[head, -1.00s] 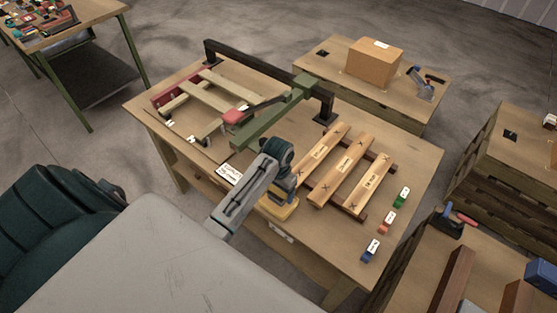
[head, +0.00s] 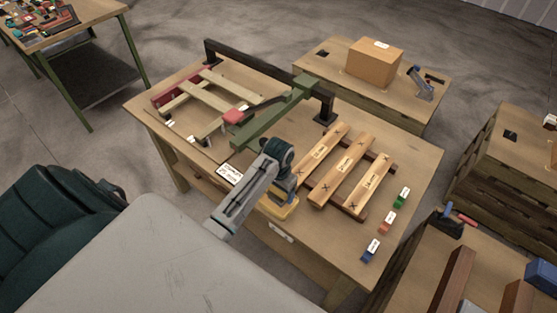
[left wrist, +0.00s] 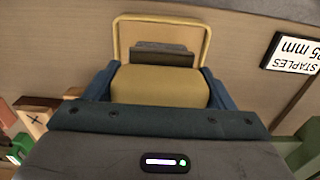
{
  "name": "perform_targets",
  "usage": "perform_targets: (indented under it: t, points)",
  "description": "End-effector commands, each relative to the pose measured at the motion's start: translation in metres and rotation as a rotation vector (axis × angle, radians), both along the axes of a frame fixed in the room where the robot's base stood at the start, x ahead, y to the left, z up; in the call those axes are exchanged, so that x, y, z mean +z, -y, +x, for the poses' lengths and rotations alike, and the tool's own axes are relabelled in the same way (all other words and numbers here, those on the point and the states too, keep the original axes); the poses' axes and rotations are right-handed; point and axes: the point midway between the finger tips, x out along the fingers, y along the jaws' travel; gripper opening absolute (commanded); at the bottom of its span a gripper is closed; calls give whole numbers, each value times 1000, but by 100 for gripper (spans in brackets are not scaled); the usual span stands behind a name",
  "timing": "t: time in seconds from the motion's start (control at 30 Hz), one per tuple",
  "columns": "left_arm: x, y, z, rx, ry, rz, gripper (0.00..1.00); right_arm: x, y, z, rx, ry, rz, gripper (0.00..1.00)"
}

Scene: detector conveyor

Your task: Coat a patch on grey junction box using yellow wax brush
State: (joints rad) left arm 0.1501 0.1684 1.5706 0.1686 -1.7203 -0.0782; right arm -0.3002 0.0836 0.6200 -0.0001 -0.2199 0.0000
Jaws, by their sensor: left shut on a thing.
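My left gripper (head: 285,191) is low over the front middle of the wooden table. In the left wrist view its blue fingers (left wrist: 157,88) are shut on a yellow block-shaped thing. In the head view the yellow thing (head: 279,209) shows below the gripper, at or just above the table top. In the left wrist view a yellow rim and a dark grey block lie beyond it. I cannot tell whether it is a wax brush. I cannot make out a grey junction box. My right gripper is not in view.
A "STAPLES 25 mm" label (head: 231,173) lies left of my gripper. Marked planks (head: 345,168) lie right. Several small coloured blocks (head: 387,222) stand at the right edge.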

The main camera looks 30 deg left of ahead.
Motion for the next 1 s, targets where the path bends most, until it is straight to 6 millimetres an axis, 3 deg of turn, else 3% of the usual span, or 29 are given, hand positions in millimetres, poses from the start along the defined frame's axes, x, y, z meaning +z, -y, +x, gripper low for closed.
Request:
perform_targets:
  t: [1.0]
  points:
    - [-7, 0, 0, 0, -1, 0, 59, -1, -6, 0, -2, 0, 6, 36]
